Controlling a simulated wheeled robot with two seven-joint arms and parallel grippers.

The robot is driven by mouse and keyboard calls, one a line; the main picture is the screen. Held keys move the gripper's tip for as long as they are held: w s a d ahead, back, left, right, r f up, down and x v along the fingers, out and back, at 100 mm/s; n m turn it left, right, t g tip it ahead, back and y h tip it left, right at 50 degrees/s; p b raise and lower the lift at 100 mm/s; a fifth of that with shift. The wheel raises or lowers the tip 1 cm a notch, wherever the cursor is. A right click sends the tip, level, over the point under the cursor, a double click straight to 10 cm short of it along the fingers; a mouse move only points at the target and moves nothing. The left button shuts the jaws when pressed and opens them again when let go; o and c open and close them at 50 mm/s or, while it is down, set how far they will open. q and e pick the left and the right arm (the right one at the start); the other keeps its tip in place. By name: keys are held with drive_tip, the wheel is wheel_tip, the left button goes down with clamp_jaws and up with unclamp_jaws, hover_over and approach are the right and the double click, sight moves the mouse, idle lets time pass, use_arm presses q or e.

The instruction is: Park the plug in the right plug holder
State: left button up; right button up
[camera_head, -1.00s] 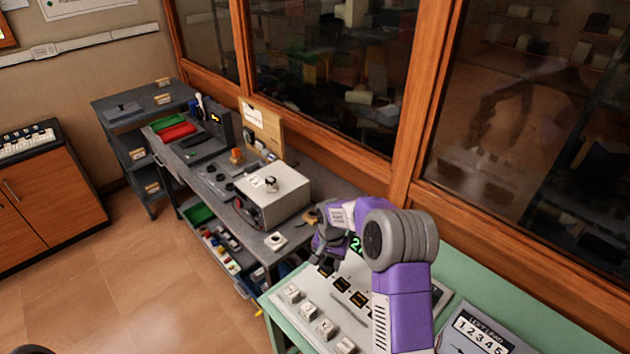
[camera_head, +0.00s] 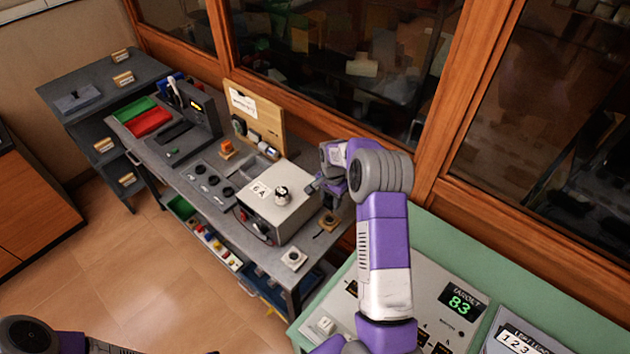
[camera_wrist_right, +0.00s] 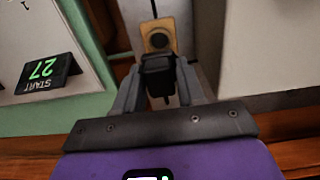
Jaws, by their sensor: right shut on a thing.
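My right gripper (camera_head: 318,186) hangs over the grey bench beside the white 6A box (camera_head: 268,214). In the right wrist view its fingers (camera_wrist_right: 160,88) are shut on a black plug (camera_wrist_right: 158,72). A tan plug holder (camera_head: 328,220) with a dark round socket lies on the bench right of the box, below the gripper. It shows just beyond the plug in the wrist view (camera_wrist_right: 158,25); I cannot tell whether they touch. A pale holder (camera_head: 293,258) sits nearer the bench's front edge. Part of my left arm shows at bottom left; its gripper is not visible.
A green table (camera_head: 455,240) with a sloped control panel (camera_head: 425,285) adjoins the bench. Wood-framed windows (camera_head: 437,75) rise behind. A wooden board (camera_head: 254,116) and dark instrument (camera_head: 202,115) stand farther left. The floor in front is clear.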

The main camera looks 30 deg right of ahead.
drive_tip(key=shift+w+r, duration=0.1)
drive_tip(key=shift+r, duration=0.05)
drive_tip(key=shift+f, duration=0.2)
drive_tip(key=shift+s+f+b, duration=0.3)
drive_tip(key=shift+f+b, duration=0.2)
drive_tip(key=shift+f, duration=0.05)
drive_tip(key=shift+w+f+b, duration=0.15)
drive_tip(key=shift+f+b, duration=1.1)
drive_tip(key=shift+f, duration=0.75)
drive_tip(key=shift+f+b, duration=1.1)
idle(1.0)
drive_tip(key=o, duration=1.1)
drive_tip(key=shift+o, duration=0.7)
drive_tip(key=o, duration=0.4)
